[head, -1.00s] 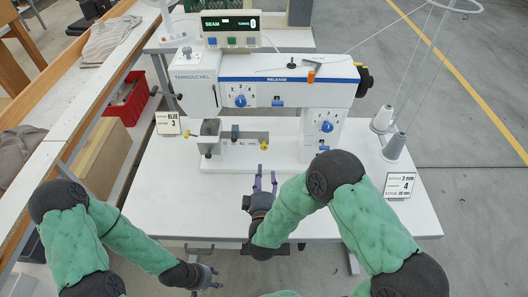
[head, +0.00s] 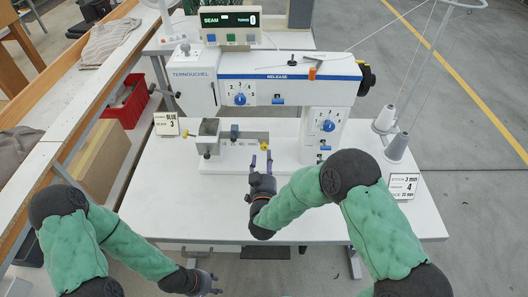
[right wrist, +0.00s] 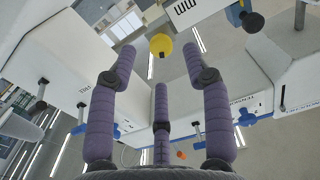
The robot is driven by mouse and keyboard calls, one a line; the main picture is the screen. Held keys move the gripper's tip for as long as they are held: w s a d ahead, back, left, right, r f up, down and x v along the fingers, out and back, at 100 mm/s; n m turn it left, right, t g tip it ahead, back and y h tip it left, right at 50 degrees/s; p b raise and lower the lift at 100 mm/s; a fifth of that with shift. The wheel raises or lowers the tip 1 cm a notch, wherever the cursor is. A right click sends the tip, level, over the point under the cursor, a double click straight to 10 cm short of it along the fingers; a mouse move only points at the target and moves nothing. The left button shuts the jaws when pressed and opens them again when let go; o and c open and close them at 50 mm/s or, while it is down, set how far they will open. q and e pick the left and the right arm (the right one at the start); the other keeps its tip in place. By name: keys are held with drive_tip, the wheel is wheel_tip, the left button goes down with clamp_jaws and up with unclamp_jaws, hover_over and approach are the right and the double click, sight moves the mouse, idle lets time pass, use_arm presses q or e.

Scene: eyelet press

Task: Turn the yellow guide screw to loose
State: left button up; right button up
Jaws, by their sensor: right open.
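The yellow guide screw (head: 264,147) is a small round knob at the right end of the guide bar, low on the sewing machine's bed. It also shows in the right wrist view (right wrist: 161,44), centred just beyond my spread fingertips. My right gripper (head: 262,160) is open and empty, its purple fingers pointing at the screw from the front. In the right wrist view the gripper (right wrist: 160,65) shows no finger clearly touching the knob. My left gripper (head: 214,283) is open and empty, low in front of the table's edge.
The machine's arm (head: 285,88), with dials and a release lever, overhangs the bed. Another small yellow part (head: 185,134) is at the guide's left end. Thread cones (head: 396,146) and a label card (head: 402,186) stand right; another card (head: 167,124) stands left. The white tabletop (head: 190,205) is clear in front.

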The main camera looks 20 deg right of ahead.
sight(264, 149)
drive_tip(key=shift+b+x, duration=0.45)
drive_tip(key=shift+x, duration=2.15)
clamp_jaws()
